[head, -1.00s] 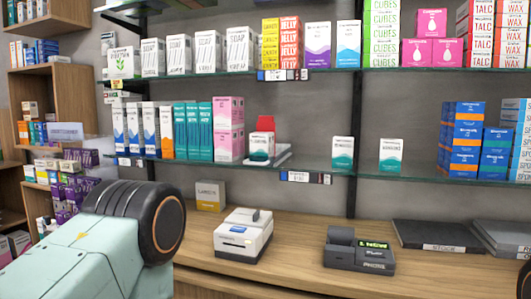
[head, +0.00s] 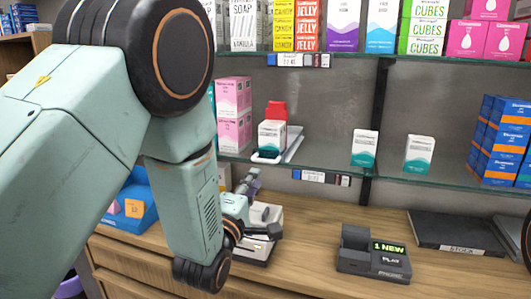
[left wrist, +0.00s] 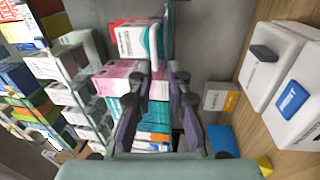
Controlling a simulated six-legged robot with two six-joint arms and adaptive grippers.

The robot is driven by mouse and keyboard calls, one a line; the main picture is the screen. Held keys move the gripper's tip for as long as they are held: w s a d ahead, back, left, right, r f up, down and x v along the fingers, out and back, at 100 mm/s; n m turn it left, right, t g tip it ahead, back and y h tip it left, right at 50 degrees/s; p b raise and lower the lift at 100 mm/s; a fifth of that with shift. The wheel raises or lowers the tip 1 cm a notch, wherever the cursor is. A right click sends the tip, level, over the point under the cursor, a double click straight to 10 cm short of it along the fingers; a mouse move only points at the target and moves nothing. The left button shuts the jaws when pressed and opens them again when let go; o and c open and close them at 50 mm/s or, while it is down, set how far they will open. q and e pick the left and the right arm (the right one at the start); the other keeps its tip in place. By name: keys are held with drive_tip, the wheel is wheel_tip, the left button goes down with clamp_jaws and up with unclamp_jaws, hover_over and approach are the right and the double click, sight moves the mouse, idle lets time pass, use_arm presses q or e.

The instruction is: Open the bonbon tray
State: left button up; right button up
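No thing is plainly marked as the bonbon tray. A blue box (head: 140,212) with orange and yellow faces stands at the counter's left, partly hidden by my left arm. A white tray-like holder (head: 290,147) lies on the lower shelf beside a small white-and-teal carton and a red piece. My left gripper (head: 252,186) is small in the head view, in front of the shelf's lower edge and over the white counter device. In the left wrist view its two purple-grey fingers (left wrist: 161,88) stand apart with nothing held. My right gripper is not in view.
The white device (head: 268,216) is partly covered by my left wrist. A dark terminal (head: 374,255) reading "1 NEW" and dark folders (head: 455,232) lie to the right. Glass shelves with cartons hang above. Counter between device and terminal is clear.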

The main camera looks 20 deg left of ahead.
sight(263, 161)
use_arm(q)
drive_tip(key=w, duration=0.2)
drive_tip(key=w+r, duration=0.1)
drive_tip(key=w, duration=0.2)
drive_tip(key=w+r, duration=0.1)
drive_tip(key=w, duration=0.1)
drive_tip(key=shift+w+d+r, duration=0.1)
drive_tip(key=shift+w+d, duration=0.05)
drive_tip(key=shift+w, duration=0.05)
drive_tip(key=shift+w+a, duration=0.1)
drive_tip(key=shift+a, duration=0.1)
drive_tip(key=shift+c, duration=0.3)
drive_tip(key=shift+d, duration=0.1)
clamp_jaws()
